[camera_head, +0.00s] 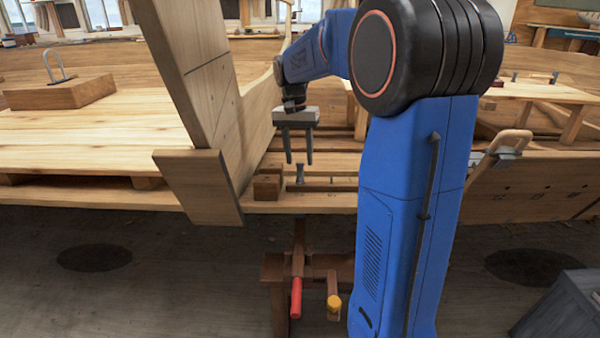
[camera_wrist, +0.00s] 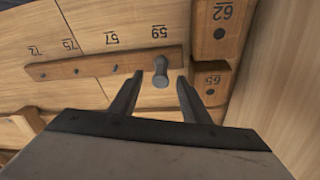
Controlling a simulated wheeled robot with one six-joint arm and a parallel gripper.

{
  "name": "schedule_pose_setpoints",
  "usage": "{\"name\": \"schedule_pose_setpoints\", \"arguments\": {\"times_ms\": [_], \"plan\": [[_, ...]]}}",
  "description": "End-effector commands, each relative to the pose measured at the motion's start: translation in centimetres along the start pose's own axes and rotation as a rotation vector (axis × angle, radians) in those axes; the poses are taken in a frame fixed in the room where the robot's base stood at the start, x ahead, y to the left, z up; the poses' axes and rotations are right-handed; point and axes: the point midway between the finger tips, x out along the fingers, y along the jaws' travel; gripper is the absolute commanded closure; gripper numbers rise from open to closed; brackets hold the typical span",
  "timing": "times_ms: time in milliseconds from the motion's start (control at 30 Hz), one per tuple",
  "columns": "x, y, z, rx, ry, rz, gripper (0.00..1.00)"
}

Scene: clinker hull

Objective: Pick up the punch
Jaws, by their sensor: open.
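The punch (camera_head: 300,173) is a small grey metal piece with a round head. It stands upright just below my gripper in the head view. In the wrist view the punch (camera_wrist: 160,70) is at the right end of a brown wooden strip with dark holes. My gripper (camera_head: 299,162) points down with its two dark fingers apart and nothing held between them. In the wrist view my gripper (camera_wrist: 160,77) has its fingertips on either side of the punch in the picture. I cannot tell how far above it they are.
Brown blocks marked 62 (camera_wrist: 222,22) and 65 (camera_wrist: 212,80) stand close to the right of the punch. A tall timber post (camera_head: 205,75) rises left of my gripper. A red-handled tool (camera_head: 296,298) and a yellow-tipped tool (camera_head: 334,303) hang below the bench edge.

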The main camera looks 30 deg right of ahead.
Motion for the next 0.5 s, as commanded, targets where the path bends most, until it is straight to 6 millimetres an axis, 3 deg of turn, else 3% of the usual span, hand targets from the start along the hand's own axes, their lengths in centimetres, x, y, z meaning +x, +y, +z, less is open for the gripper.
{"name": "schedule_pose_setpoints", "arguments": {"times_ms": [500], "plan": [[5.1,-0.2,-0.3,0.0,0.0,0.0,0.57]]}}
